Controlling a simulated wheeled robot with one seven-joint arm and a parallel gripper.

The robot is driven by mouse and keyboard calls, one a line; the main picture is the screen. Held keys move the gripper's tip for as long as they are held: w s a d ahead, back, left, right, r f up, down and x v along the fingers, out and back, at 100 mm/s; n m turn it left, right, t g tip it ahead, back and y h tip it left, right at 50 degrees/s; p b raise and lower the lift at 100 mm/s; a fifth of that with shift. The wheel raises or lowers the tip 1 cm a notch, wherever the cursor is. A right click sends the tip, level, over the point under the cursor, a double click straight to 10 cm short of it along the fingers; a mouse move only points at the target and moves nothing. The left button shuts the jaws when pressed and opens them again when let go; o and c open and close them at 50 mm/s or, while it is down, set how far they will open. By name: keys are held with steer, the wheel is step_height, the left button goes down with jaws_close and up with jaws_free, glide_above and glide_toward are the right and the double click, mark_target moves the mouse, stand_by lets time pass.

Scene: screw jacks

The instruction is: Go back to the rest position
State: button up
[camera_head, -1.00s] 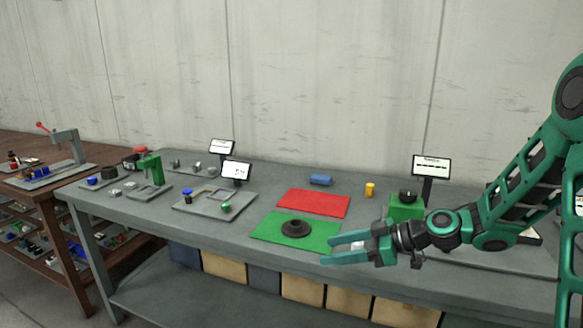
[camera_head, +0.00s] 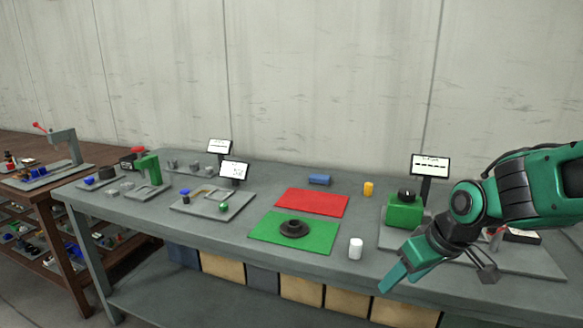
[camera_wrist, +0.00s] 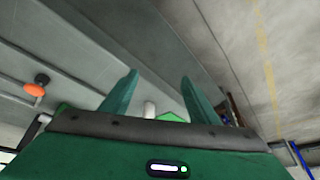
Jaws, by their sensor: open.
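My gripper (camera_head: 402,278) hangs over the front edge of the table at the right in the head view, its fingers pointing down and to the left. In the wrist view its two green fingers (camera_wrist: 160,95) stand apart with nothing between their tips. A white cylinder (camera_head: 356,248) stands upright on the table, left of my gripper and apart from it. A dark round stepped part (camera_head: 294,228) lies on the green mat (camera_head: 262,232).
A green box with a black knob (camera_head: 404,210) and a screen (camera_head: 430,166) stand near my arm. Trays with small parts (camera_head: 214,203) are at the left.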

steer(key=s+d+m+g+h, duration=0.1)
steer(key=s+d+m+g, duration=0.1)
steer(key=s+d+m, duration=0.3)
steer(key=s+d+m+g+h, duration=0.1)
steer(key=s+d+m, duration=0.4)
steer(key=s+d, duration=0.6)
steer(key=s+g, duration=0.1)
steer(key=s, duration=0.4)
steer(key=shift+s+d+r+m, duration=0.15)
steer(key=shift+d+r+m, duration=0.15)
steer(key=shift+d+r, duration=0.1)
